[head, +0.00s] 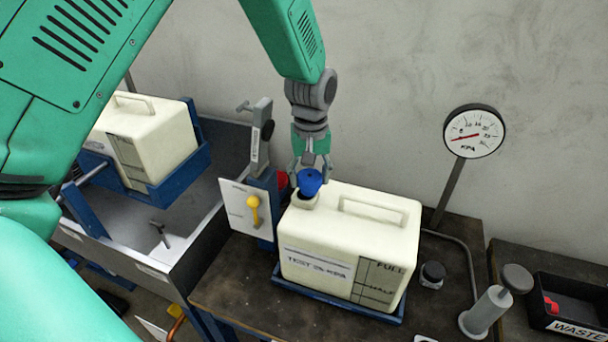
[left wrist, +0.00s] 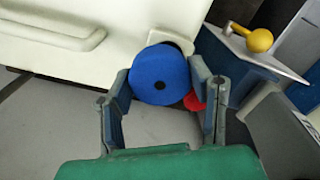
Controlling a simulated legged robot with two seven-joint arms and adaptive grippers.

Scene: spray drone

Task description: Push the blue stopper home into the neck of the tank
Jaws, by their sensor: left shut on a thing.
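The blue stopper (head: 310,182) is at the neck (head: 304,200) of the cream tank (head: 340,235), at the tank's left top corner. It looks slightly tilted in the head view; how deep it sits I cannot tell. My left gripper (head: 308,165) comes down from above and is shut on the stopper. In the left wrist view the stopper's round blue top (left wrist: 160,75) with a dark centre hole lies between the two fingers of the gripper (left wrist: 165,92). The neck is mostly hidden there. My right gripper is not in view.
A panel with a yellow lever (head: 254,208) and a red part (head: 282,180) stand close left of the neck. A pressure gauge (head: 474,131), a hand pump (head: 487,310) and a black waste bin (head: 570,300) are to the right. Another cream tank (head: 150,140) sits in a blue cradle at left.

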